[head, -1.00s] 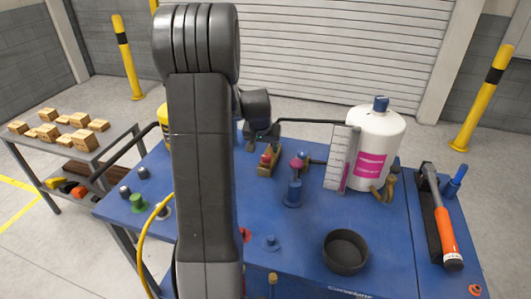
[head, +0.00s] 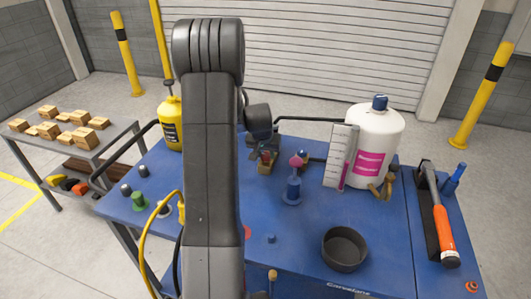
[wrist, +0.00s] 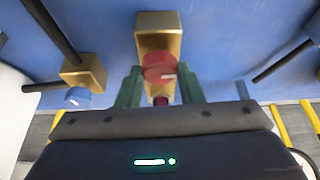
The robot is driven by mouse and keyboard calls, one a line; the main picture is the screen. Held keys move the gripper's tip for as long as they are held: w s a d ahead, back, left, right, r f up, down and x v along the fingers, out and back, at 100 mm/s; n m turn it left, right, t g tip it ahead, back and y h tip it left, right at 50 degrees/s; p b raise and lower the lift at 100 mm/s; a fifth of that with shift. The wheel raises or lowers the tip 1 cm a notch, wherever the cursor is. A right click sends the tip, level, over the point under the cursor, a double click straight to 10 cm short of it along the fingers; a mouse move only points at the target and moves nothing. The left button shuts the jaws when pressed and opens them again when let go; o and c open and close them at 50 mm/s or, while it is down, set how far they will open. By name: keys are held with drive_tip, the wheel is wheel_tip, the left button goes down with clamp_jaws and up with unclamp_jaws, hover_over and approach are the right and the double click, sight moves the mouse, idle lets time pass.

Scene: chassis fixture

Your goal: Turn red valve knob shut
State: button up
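The red valve knob (wrist: 158,68) sits on a brass valve body (wrist: 158,25) in the wrist view. In the head view the knob (head: 267,157) is a small red spot near the back middle of the blue bench top (head: 390,225). My gripper (wrist: 160,85) is open, with one green finger on each side of the red knob. A narrow gap seems to show on either side, but blur hides whether a finger touches. In the head view my gripper (head: 263,140) is small and dark, just behind and above the knob, and its fingers are hard to make out.
A pink knob on a blue post (head: 294,185) stands just right of the valve. Farther right are a clear gauge plate (head: 341,155) and a white bottle (head: 375,140). A black bowl (head: 345,250) and a hammer (head: 438,215) lie nearer. A yellow bottle (head: 170,122) stands left.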

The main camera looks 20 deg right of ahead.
drive_tip(key=shift+c, duration=1)
drive_tip(key=shift+f+b, duration=0.15)
drive_tip(key=shift+b, duration=0.3)
drive_tip(key=shift+m+b, duration=0.3)
drive_tip(key=shift+b, duration=0.4)
drive_tip(key=o, duration=1)
drive_tip(key=shift+c, duration=0.2)
drive_tip(key=shift+r, duration=0.2)
drive_tip(key=b+v, duration=0.2)
drive_tip(key=v, duration=1.1)
drive_tip(key=shift+a+r, duration=0.3)
drive_tip(key=shift+f, duration=0.1)
